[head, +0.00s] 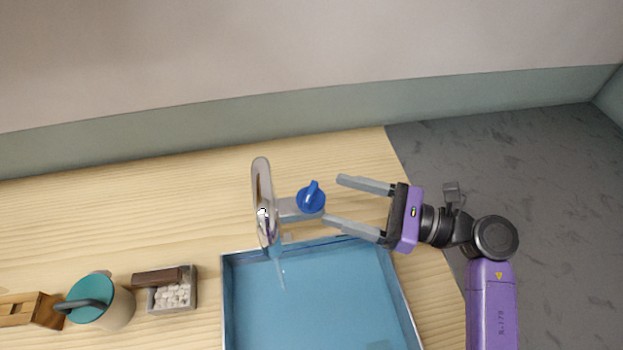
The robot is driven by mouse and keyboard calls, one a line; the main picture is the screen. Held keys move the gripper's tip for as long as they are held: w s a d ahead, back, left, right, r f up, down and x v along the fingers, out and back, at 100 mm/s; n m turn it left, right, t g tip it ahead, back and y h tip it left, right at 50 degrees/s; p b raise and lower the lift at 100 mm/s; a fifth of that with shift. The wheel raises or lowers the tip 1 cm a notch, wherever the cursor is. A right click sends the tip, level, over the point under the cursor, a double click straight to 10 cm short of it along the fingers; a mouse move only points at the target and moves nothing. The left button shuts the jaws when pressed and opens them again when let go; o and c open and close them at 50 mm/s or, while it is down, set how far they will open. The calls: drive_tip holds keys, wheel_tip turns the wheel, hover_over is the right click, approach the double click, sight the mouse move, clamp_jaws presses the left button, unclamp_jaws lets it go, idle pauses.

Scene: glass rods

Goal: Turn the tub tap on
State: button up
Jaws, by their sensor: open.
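The tap has a shiny chrome spout (264,205) at the back edge of the blue tub (310,300). A blue tap knob (311,199) with a raised lever sits on a grey arm to the right of the spout. A thin pale streak below the spout reaches into the tub; I cannot tell whether it is water. My gripper (332,198) is open, its grey fingers pointing left, one above and one below the right side of the knob as seen here. I cannot tell whether the fingers touch the knob or whether they are at its height.
Left of the tub stand a small grey tray of white pebbles (172,297), a brown block (157,277), a teal-lidded pot (112,305) and a wooden item (28,310). The wooden counter (150,210) behind is clear. A wall (200,120) runs along the back.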

sight(314, 194)
drive_tip(key=p+x, duration=0.2)
drive_tip(key=x, duration=0.4)
drive_tip(key=shift+w+a, duration=0.1)
drive_tip(key=shift+a, duration=0.1)
drive_tip(key=c, duration=1.4)
drive_tip(key=shift+f, duration=0.1)
